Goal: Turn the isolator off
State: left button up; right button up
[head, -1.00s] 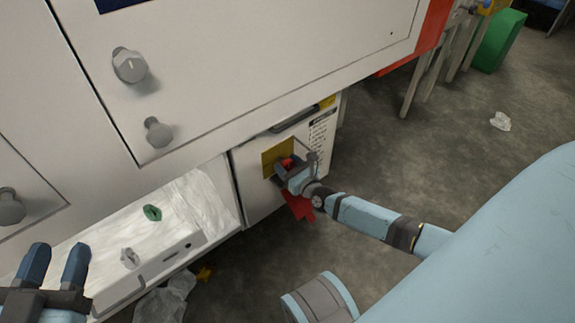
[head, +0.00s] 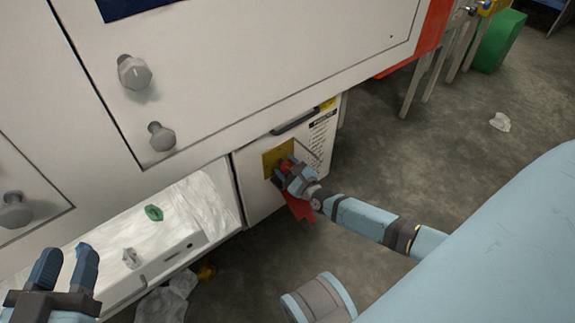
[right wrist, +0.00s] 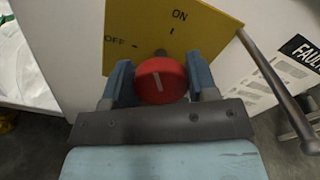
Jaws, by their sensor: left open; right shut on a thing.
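The isolator is a red round knob on a yellow plate (head: 271,161) on the white cabinet's lower door. In the right wrist view the plate (right wrist: 205,35) reads ON at the top and OFF at the left. The knob (right wrist: 161,80) has a short white line, near upright with its top leaning slightly left. My right gripper (head: 285,172) is shut on the knob, one finger on each side, as the right wrist view shows (right wrist: 160,82). My left gripper (head: 66,262) is open and empty at the lower left, away from the isolator.
A thin grey rod (right wrist: 275,85) stands close right of the plate. A red piece (head: 299,208) hangs below my right gripper. An open bay (head: 200,200) with plastic film and a green piece (head: 153,212) is left of the door. Floor right of the cabinet is mostly clear.

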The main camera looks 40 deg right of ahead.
jog(key=n+p, duration=0.1)
jog(key=n, duration=0.1)
jog(key=shift+n, duration=0.4)
jog(key=n+p, duration=0.2)
jog(key=n, duration=0.4)
jog(key=shift+a+f, duration=0.1)
pick_arm(q)
jog(key=shift+s+d+f+n+g+y+p, duration=0.15)
jog(key=shift+s+d+n+g+y+p, duration=0.2)
jog(key=shift+n, duration=0.35)
jog(key=shift+s+d+f+n+g+y+p, duration=0.1)
jog(key=shift+s+d+n+g, duration=0.25)
jog(key=shift+s+n, duration=0.3)
pick_arm(e)
jog(key=shift+f+n, duration=0.1)
jog(key=shift+n, duration=1.2)
pick_arm(q)
jog(key=shift+f, duration=0.1)
jog(key=shift+r, duration=0.2)
pick_arm(e)
jog(key=shift+n, duration=0.3)
jog(key=o, duration=0.9)
pick_arm(q)
jog(key=shift+r, duration=0.1)
